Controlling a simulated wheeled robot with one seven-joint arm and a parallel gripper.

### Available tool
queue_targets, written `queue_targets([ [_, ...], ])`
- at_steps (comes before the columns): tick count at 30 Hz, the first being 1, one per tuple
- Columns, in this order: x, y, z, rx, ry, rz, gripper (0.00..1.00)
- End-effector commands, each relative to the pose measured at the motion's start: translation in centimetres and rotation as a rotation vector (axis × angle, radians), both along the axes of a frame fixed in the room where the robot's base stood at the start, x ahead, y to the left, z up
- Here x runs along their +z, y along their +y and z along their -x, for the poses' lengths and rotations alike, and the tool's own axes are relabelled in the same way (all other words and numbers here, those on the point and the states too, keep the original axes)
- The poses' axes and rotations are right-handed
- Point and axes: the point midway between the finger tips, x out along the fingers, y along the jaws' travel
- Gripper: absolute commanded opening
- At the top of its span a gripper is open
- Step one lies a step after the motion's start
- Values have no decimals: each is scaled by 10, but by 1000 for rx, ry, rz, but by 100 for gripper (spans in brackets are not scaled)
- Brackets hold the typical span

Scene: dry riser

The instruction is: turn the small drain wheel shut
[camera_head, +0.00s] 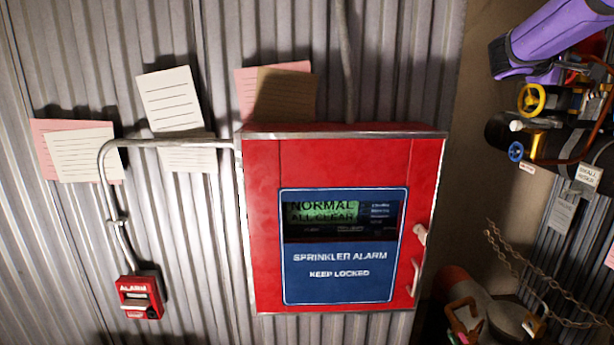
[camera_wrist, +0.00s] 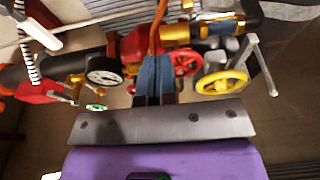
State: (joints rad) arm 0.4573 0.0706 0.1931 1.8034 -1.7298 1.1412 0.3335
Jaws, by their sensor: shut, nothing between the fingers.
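Several handwheels show on the pipework, and I cannot tell for sure which is the drain wheel. In the wrist view a small green wheel (camera_wrist: 97,107) sits low, left of my gripper (camera_wrist: 156,64). A red wheel (camera_wrist: 187,62) is just right of the fingertips, and a larger yellow wheel (camera_wrist: 222,82) is further right. My gripper is shut and empty, with its fingers in front of the pipes; contact cannot be told. In the head view a yellow wheel (camera_head: 532,99) and a small blue wheel (camera_head: 515,151) show at the right.
A pressure gauge (camera_wrist: 104,72) and a metal lever (camera_wrist: 262,65) flank the wheels. A red sprinkler alarm cabinet (camera_head: 262,220) hangs on the corrugated wall, with a small red alarm box (camera_head: 140,296) to its left. Chains (camera_head: 530,272) hang at lower right.

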Motion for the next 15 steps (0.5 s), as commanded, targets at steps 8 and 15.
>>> queue_targets([
  [8, 0, -20, 1, 1, -1, -1, 0],
  [15, 0, -25, 2, -2, 0, -1, 0],
])
